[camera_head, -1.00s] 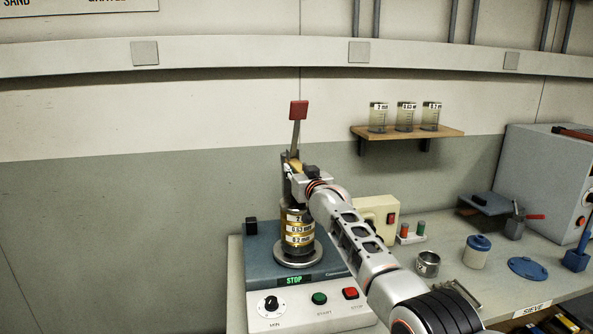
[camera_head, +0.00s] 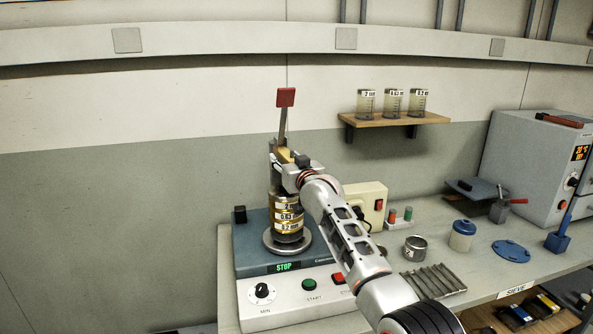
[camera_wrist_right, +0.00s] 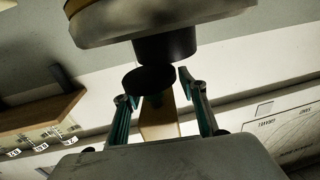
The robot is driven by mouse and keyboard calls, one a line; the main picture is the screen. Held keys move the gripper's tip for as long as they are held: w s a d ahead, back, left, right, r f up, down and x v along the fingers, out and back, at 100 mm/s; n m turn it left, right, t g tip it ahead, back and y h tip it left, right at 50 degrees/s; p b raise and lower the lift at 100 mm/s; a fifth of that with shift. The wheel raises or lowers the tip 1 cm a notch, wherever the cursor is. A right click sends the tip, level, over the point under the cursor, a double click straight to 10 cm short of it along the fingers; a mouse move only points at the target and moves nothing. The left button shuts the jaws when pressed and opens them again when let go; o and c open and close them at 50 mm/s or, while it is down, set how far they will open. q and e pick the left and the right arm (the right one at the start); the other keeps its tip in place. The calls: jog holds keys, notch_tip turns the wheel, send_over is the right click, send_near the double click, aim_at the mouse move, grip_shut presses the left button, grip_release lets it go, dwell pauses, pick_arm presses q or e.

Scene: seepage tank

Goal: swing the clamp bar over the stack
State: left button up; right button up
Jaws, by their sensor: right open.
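The sieve stack (camera_head: 287,222), with brass rings and size labels, stands upright on the blue-topped shaker (camera_head: 250,248). A lever with a red end (camera_head: 285,97) rises behind the stack. A tan bar (camera_head: 283,155), apparently the clamp bar, shows at the lever's foot by the stack's top. My right gripper (camera_head: 287,169) is at the top of the stack, partly hiding it. In the right wrist view my open fingers (camera_wrist_right: 160,105) stand either side of the tan bar (camera_wrist_right: 159,122). A black disc (camera_wrist_right: 149,80) is near the fingertips, close to a black knob (camera_wrist_right: 165,46) on a round metal part. My left gripper is out of view.
A shelf (camera_head: 400,119) with three labelled beakers is on the wall at right. A cream box (camera_head: 368,198), a metal cup (camera_head: 414,248), a blue-lidded jar (camera_head: 462,237) and a grey oven (camera_head: 535,165) stand on the bench. The wall left of the stack is clear.

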jog(key=shift+v, duration=5.05)
